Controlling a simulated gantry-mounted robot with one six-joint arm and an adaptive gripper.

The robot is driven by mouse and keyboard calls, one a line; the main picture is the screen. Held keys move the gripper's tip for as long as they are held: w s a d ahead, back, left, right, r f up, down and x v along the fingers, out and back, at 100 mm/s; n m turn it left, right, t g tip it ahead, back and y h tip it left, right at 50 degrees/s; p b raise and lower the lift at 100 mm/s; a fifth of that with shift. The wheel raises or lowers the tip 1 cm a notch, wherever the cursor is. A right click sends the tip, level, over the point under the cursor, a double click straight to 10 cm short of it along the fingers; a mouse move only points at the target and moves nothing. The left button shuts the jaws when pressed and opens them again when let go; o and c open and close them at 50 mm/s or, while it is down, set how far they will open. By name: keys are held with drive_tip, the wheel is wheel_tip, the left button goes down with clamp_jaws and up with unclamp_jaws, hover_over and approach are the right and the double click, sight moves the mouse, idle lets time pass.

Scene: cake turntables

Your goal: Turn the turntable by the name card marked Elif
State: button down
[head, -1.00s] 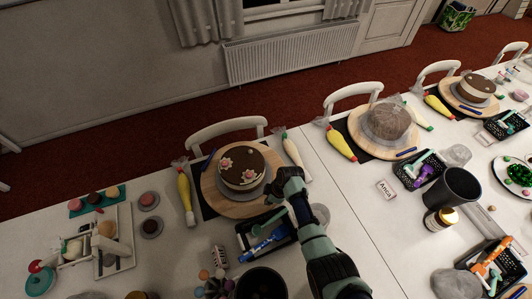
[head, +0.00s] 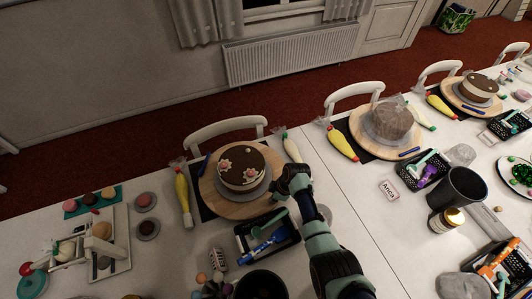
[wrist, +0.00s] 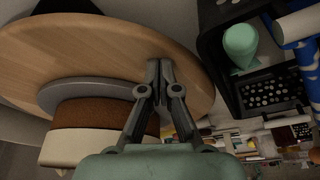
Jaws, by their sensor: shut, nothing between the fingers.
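A round wooden turntable (head: 218,203) stands on a dark mat in front of the nearest chair. It bears a grey disc and a brown-topped cake (head: 238,163) with pink flowers. My gripper (head: 276,192) is shut and empty at the right front of the turntable. In the wrist view the closed fingertips (wrist: 158,66) overlap the wooden board (wrist: 105,45) near its rim, beside the grey disc (wrist: 85,93); I cannot tell whether they touch. The one card I can read, Anca (head: 389,190), lies by the turntable to the right (head: 362,143). I cannot make out a card marked Elif.
A black basket (head: 245,247) with a blue-handled tool stands just in front of the turntable. A dark pot (head: 261,284) is nearer. A yellow piping bag (head: 184,195) lies left, a cream one (head: 292,147) right. White table is clear between the two places.

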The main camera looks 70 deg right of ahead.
idle(0.3)
drive_tip(key=shift+s+d+f+b, duration=0.1)
drive_tip(key=shift+s+d+b, duration=0.1)
drive_tip(key=shift+d+b, duration=0.3)
drive_tip(key=shift+s+d+f+b, duration=0.15)
drive_tip(key=shift+d+b, duration=0.25)
drive_tip(key=shift+d, duration=0.2)
drive_tip(key=shift+r, duration=0.25)
wheel_tip(320, 180, up, 9)
drive_tip(key=p, duration=0.8)
drive_tip(key=shift+f, duration=0.1)
